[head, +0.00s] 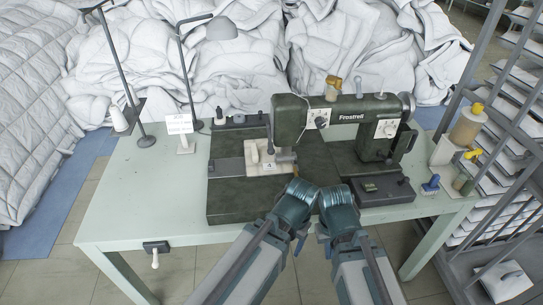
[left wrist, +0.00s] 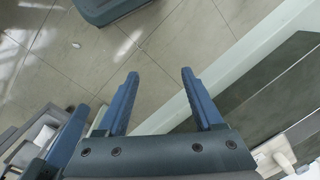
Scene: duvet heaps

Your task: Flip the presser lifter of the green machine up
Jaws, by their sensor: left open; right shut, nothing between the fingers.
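The green machine (head: 340,117), marked "Frostrell", stands on the pale green table (head: 130,190). Its head is at the left end of the arm, above a cream plate (head: 257,160) with a label "A". A small grey part (head: 286,157) shows under the head; I cannot tell for sure whether it is the presser lifter, or its position. My left gripper (left wrist: 160,73) is open and empty in the left wrist view, over floor and the table edge. My right gripper (head: 326,242) is shut and empty near the table's front side, mostly hidden by my arm. Neither touches the machine.
A lamp (head: 222,28) and a thread stand (head: 118,75) are at the back left. A white sign (head: 180,124) stands on the table. White duvet heaps (head: 250,70) fill the back. The table's left part is clear.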

